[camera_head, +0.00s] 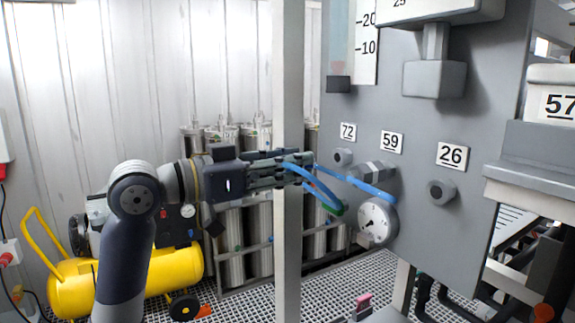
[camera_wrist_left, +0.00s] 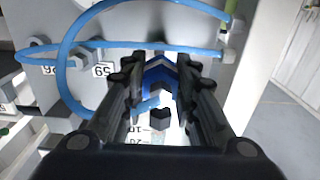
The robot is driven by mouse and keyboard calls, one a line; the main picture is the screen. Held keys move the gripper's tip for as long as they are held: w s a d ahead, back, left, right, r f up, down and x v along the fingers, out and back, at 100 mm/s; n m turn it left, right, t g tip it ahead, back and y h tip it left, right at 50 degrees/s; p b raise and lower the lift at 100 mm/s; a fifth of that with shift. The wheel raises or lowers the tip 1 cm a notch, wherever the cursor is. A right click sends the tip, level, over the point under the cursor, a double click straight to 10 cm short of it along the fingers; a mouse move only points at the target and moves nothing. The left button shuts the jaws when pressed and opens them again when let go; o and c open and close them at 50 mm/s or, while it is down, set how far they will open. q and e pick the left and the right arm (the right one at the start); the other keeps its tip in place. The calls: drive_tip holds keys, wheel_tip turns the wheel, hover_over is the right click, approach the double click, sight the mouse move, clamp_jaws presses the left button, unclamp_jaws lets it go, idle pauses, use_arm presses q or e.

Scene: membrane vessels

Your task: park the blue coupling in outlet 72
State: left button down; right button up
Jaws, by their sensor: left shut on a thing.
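My left gripper (camera_head: 305,170) reaches in from the left in the head view, in front of the grey panel. It is shut on the blue coupling (camera_wrist_left: 160,75), which shows between the fingers in the wrist view; the fingers mostly hide it in the head view. A blue hose (camera_head: 325,190) loops down near the gripper, and a blue length runs right across the panel. The outlet 72 fitting (camera_head: 343,157) is a grey stub under its label (camera_head: 348,131), just right of the fingertips. I cannot tell whether the coupling touches it. My right gripper is out of view.
Outlet 59 has a label (camera_head: 391,142) and a grey fitting (camera_head: 374,170) beside outlet 72. Outlet 26's stub (camera_head: 441,192) is further right. A pale post (camera_head: 288,260) stands behind the gripper, with metal cylinders (camera_head: 233,255) beyond.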

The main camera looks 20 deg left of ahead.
use_arm(q)
drive_tip(key=shift+p+x, duration=0.5)
drive_tip(key=shift+x, duration=2.2)
drive_tip(key=shift+p, duration=0.4)
drive_tip(key=shift+w+d, duration=0.35)
idle(0.5)
drive_tip(key=c, duration=1.2)
unclamp_jaws()
drive_tip(key=v, duration=1.2)
